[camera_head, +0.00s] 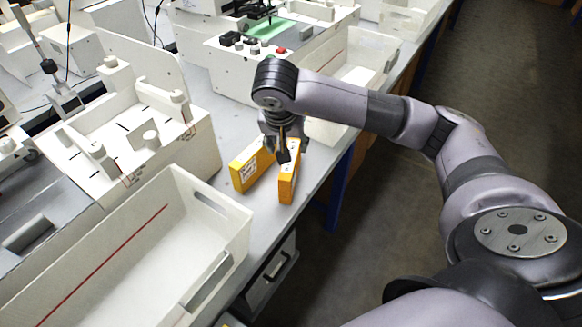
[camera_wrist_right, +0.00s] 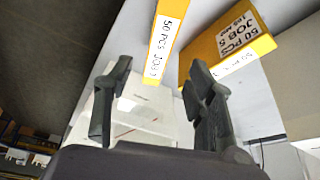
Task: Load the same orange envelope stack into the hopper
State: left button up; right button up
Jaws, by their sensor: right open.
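Two orange envelope stacks with white printed labels stand close together on the grey bench. The left stack (camera_head: 243,174) is angled away to the right. The right stack (camera_head: 287,189) stands narrow side toward me. In the wrist view, one stack (camera_wrist_right: 164,38) shows a narrow "50 PCS JOB" label, and the wider stack (camera_wrist_right: 203,60) lies to its right. My right gripper (camera_head: 278,152) is over the stacks, its fingers partly covering them. In the wrist view my right gripper (camera_wrist_right: 157,88) is open, with nothing between its fingers. Which white part is the hopper I cannot tell.
A white open bin (camera_head: 215,205) with a red line stands at front left. A white machine (camera_head: 185,150) with posts is behind it. Another white machine (camera_head: 228,65) with knobs and a second bin (camera_head: 385,52) stand farther back. The bench edge drops off right of the stacks.

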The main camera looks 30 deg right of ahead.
aim_at(291, 169)
jog(key=x, duration=0.4)
jog(key=shift+w+f, duration=0.1)
jog(key=shift+f, duration=0.1)
jog(key=p+x, duration=0.1)
jog(key=x, duration=0.3)
jog(key=shift+p, duration=0.4)
jog(key=shift+w+d+f, duration=0.1)
jog(key=shift+d+f, duration=0.1)
jog(key=shift+f, duration=0.35)
pick_arm(q)
jog(key=shift+w+a+r, duration=0.4)
jog(key=shift+w+r, duration=0.15)
jog(key=shift+w, duration=0.15)
jog(key=shift+w+a+r, duration=0.4)
jog(key=shift+w+r, duration=0.15)
jog(key=shift+w, duration=0.1)
pick_arm(e)
grip_shut()
